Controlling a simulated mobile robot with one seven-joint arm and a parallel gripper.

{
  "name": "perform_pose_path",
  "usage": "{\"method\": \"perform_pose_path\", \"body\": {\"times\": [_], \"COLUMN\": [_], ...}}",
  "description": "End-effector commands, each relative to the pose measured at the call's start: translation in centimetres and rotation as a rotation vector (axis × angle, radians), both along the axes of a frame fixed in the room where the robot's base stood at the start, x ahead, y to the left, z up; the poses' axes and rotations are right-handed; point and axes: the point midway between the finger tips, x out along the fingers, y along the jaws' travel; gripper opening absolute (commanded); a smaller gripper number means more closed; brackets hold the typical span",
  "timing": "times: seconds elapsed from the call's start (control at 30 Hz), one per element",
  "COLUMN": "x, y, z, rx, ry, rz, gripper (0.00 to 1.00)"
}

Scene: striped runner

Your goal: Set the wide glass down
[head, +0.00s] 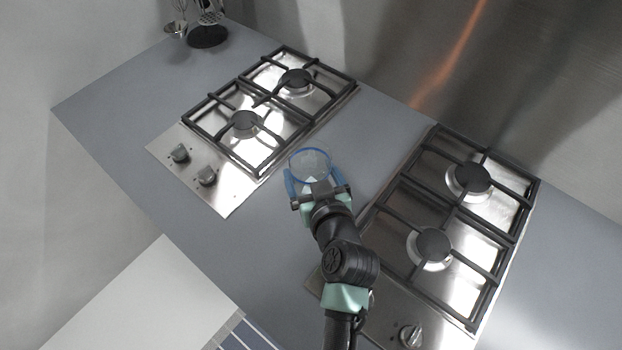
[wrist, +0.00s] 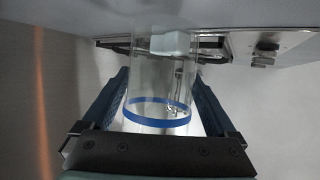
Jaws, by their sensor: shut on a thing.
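The wide glass (head: 311,164) is clear with a blue band near its rim. It shows in the head view between the two cooktops, over the grey counter (head: 358,150). My gripper (head: 315,181) is shut on it, one finger on each side. In the wrist view the glass (wrist: 160,85) stands between the dark blue fingers of my gripper (wrist: 160,108), its blue band closest to the camera. I cannot tell whether the base of the glass touches the counter.
A two-burner cooktop (head: 232,197) lies to the left of the glass and another (head: 398,265) to the right, both with raised black grates. A dark utensil holder (head: 208,38) stands at the far left. The counter strip between the cooktops is clear. A white surface (head: 140,300) is at the lower left.

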Motion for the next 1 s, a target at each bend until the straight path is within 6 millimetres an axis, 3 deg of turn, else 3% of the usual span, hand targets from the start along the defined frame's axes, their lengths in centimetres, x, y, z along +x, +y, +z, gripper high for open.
{"method": "perform_pose_path", "body": {"times": [0.17,0.4,0.43,0.47,0.77,1.0], "x": [0.0,0.0,0.0,0.0,-0.2,-2.7], "y": [0.0,0.0,0.0,0.0,-0.1,-0.9], "z": [-2.5,-2.7,-2.8,-2.8,-2.8,-1.9], "rx": [0.000,0.000,-0.001,0.000,-0.001,-0.001], "ry": [0.002,-0.001,0.001,0.001,0.002,0.001], "rz": [0.000,-0.001,-0.001,0.000,0.000,-0.003], "gripper": [0.23,0.23,0.96,1.00,1.00,1.00]}}
